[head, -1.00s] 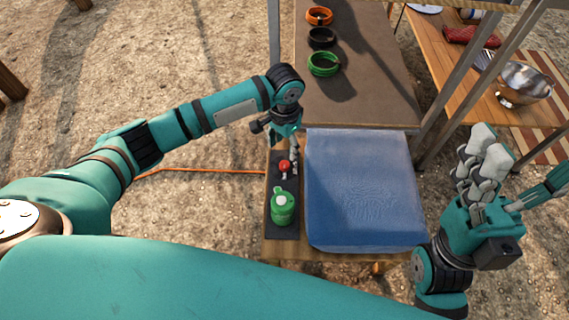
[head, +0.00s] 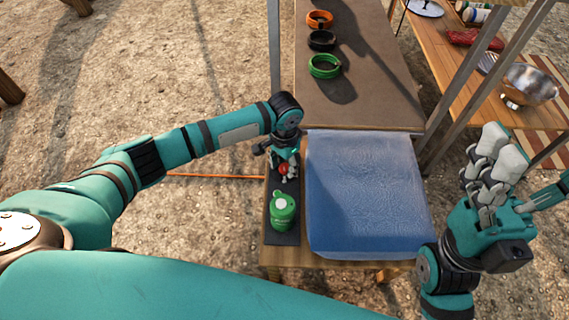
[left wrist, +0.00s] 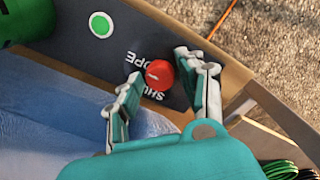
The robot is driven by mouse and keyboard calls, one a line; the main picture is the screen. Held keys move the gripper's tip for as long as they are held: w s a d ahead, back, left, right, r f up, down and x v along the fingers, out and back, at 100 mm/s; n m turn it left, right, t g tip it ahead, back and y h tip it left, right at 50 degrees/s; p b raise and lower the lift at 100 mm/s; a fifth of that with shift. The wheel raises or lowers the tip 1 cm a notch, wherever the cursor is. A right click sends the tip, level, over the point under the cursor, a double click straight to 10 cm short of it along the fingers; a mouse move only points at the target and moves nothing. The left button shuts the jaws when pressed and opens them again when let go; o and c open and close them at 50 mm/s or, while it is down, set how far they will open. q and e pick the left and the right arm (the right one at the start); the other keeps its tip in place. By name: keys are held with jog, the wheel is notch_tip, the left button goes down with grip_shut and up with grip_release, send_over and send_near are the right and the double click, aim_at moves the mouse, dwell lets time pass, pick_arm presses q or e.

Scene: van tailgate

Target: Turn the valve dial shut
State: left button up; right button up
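The red valve dial (left wrist: 160,75) sits on a dark panel marked with lettering that reads in part "SHU" and "OPE". In the left wrist view its pale pointer line shows on top. It also shows small in the head view (head: 284,169). My left gripper (left wrist: 154,70) has its two fingers apart, one on each side of the dial; I cannot tell whether they touch it. In the head view the left gripper (head: 287,172) is over the panel, partly hiding the dial. My right gripper (head: 488,165) is raised at the right with its fingers spread, away from the panel, and holds nothing.
A green container (head: 283,212) stands on the dark panel in front of the dial. A blue folded cloth (head: 365,200) lies to its right. Coiled cables (head: 324,66) lie on the brown board behind. Metal posts (head: 458,90) stand at the right. An orange cable (head: 215,177) runs left.

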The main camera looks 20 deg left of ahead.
pick_arm(q)
grip_shut()
jog(key=shift+r+p, duration=0.1)
jog(key=shift+p, duration=0.2)
